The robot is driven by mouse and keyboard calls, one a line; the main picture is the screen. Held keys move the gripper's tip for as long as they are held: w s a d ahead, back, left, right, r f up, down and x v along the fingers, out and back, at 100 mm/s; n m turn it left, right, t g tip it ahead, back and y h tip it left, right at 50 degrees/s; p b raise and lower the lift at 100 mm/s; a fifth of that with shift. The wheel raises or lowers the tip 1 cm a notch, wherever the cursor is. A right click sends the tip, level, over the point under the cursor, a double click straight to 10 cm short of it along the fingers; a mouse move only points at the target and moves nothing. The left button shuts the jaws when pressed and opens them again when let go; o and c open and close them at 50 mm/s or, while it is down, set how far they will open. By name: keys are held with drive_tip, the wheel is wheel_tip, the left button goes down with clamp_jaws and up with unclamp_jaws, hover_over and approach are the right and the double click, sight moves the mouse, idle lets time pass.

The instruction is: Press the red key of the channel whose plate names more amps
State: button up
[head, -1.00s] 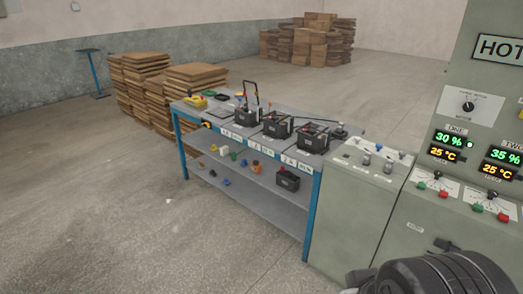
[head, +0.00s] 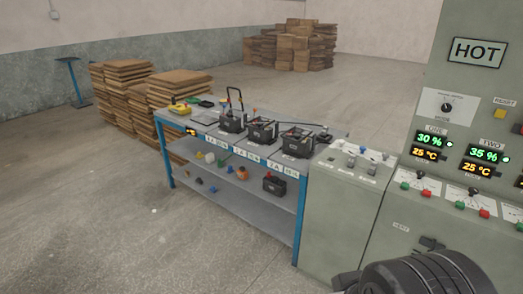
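The grey control cabinet stands at the right. Channel ONE's display (head: 431,141) reads 30 % above 25 °C. Channel TWO's display (head: 485,155) reads 35 % above 25 °C. Below ONE are a green key (head: 404,186) and a red key (head: 424,193); below TWO are a green key (head: 460,205) and a red key (head: 484,214). Labels along the bench edge (head: 279,165) show small, partly blurred text, and I cannot read any amps for sure. A dark rounded part of my arm is at the bottom right; my gripper's fingers do not show.
A blue-legged bench (head: 298,225) holds several black batteries (head: 262,131). A lower grey cabinet (head: 330,215) stands between bench and control cabinet. Stacks of brown boards (head: 118,95) and boxes (head: 290,48) stand behind. The floor at front left is clear.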

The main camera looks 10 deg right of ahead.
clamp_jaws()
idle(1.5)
